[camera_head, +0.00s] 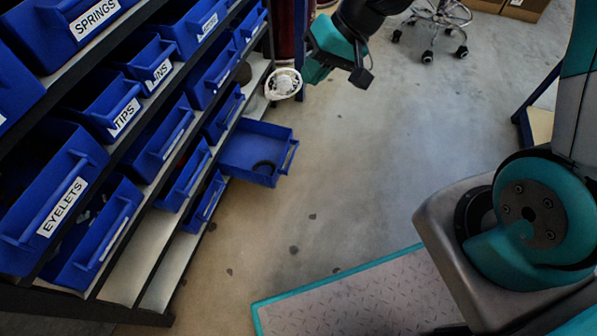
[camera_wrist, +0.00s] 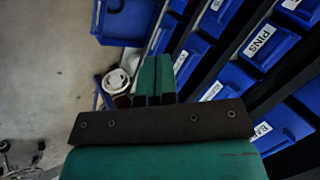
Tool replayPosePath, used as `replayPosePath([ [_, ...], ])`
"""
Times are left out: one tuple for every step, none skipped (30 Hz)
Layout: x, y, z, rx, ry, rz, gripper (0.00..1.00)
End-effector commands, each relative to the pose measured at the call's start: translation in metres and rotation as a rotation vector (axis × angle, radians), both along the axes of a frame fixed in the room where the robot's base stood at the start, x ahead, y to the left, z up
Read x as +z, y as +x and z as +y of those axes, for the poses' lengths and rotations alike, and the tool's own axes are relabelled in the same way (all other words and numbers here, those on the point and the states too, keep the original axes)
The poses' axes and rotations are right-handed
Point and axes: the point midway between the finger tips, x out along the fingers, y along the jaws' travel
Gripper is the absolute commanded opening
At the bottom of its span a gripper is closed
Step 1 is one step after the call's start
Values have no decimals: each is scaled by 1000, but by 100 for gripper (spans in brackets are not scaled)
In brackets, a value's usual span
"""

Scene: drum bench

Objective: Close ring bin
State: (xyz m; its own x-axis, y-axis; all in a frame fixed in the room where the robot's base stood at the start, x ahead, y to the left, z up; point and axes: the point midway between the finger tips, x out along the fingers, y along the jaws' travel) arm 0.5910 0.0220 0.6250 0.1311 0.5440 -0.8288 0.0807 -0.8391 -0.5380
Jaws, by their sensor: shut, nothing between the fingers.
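In the wrist view a blue bin (camera_wrist: 127,22) at the top, cut by the frame, seems to be the same one. My gripper (camera_head: 316,70) is shut and empty, above and beyond the bin's far side, apart from it. Its closed teal fingers (camera_wrist: 155,78) also show in the wrist view.
The rack holds rows of blue bins, including one labelled EYELETS (camera_head: 60,205). A white round object (camera_head: 283,84) sits at the rack's far end, close to my gripper in the picture. The floor (camera_head: 330,180) right of the open bin is clear. A wheeled stool (camera_head: 436,22) stands farther back.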

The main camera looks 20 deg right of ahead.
Motion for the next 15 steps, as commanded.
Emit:
replayPosePath([
  [-76,17,-15,-85,29,30,0],
  [-104,25,-23,-134,45,39,0],
  [-140,35,-33,-196,68,50,0],
  [-166,41,-41,-242,82,56,0],
  [-192,46,-48,-288,97,64,0],
  [-223,51,-58,-343,114,73,0],
  [-244,53,-65,-383,127,78,0],
  [-264,55,-71,-420,137,82,0],
  [-288,57,-79,-464,149,88,0],
  [-303,57,-84,-494,157,91,0],
  [-316,57,-88,-519,164,96,0],
  [-330,57,-93,-550,172,99,0],
  [-339,57,-96,-568,176,100,0],
  [-345,57,-98,-582,179,102,0],
  [-352,57,-100,-596,182,103,0],
])
